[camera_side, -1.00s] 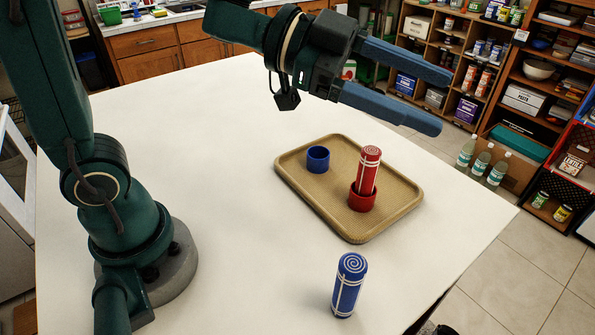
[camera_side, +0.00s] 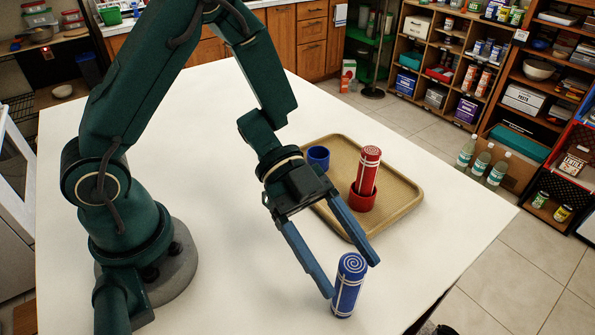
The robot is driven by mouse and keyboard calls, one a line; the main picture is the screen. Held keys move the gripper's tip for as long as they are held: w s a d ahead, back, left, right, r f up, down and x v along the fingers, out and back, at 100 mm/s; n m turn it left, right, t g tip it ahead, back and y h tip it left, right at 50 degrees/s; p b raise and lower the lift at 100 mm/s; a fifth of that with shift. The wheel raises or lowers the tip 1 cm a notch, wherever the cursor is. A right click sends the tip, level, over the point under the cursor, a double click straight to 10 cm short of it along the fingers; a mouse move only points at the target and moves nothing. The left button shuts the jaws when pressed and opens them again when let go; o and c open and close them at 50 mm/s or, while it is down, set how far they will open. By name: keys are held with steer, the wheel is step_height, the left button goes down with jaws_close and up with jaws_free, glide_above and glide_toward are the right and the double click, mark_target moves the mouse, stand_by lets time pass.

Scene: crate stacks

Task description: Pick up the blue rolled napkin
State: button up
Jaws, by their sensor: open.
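The blue rolled napkin (camera_side: 347,287) stands upright on the white table near its front edge, with a pale spiral on top and white bands. My gripper (camera_side: 352,277) is open and points down at the napkin. One blue finger reaches down along the napkin's left side and the other ends above and behind its top right. I cannot tell whether either finger touches it.
A tan tray (camera_side: 408,206) lies behind the napkin. It holds a blue ring (camera_side: 318,157), partly beside my wrist, and a red ring (camera_side: 361,201) with a red rolled napkin (camera_side: 368,170) upright in it. The white table (camera_side: 235,285) is clear left of the blue napkin.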

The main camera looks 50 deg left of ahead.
mark_target(359, 289)
steer(key=shift+d+f, duration=0.25)
steer(key=shift+f, duration=0.2)
steer(key=shift+x, duration=2.25)
jaws_close()
